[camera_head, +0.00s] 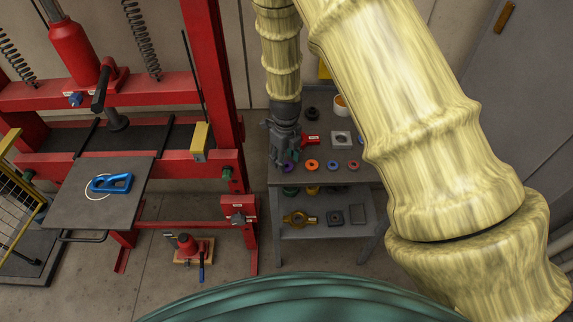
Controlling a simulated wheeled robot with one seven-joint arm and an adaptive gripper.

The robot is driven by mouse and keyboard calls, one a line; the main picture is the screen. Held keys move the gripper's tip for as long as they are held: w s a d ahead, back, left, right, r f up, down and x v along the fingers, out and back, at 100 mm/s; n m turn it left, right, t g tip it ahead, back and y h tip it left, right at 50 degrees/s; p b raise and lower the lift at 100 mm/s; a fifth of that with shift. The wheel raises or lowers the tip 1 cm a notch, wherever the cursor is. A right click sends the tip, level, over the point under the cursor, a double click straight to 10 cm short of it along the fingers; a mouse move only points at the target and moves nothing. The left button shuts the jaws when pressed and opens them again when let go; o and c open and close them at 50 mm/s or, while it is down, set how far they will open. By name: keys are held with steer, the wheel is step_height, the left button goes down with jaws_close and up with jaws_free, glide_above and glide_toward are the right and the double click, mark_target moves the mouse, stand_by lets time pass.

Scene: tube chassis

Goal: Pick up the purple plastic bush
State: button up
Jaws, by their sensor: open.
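The purple plastic bush (290,168) is a small ring at the left front of the grey table's top (317,176). It is partly hidden by my gripper (283,161), which points down over it. My gripper is dark grey and its jaws are open. The fingertips are very close to the bush. The view is too small to tell whether they touch it or stand around it.
An orange ring (312,164), a blue ring (333,165) and a reddish ring (353,165) lie in a row to the right. A square metal block (341,138) and a red part (311,141) lie behind. A red press frame (226,110) stands left.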

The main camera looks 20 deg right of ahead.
mark_target(287, 168)
steer(key=shift+f+p, duration=0.4)
steer(key=shift+f, duration=0.85)
steer(key=shift+s, duration=0.1)
steer(key=c, duration=0.6)
steer(key=shift+r, duration=0.1)
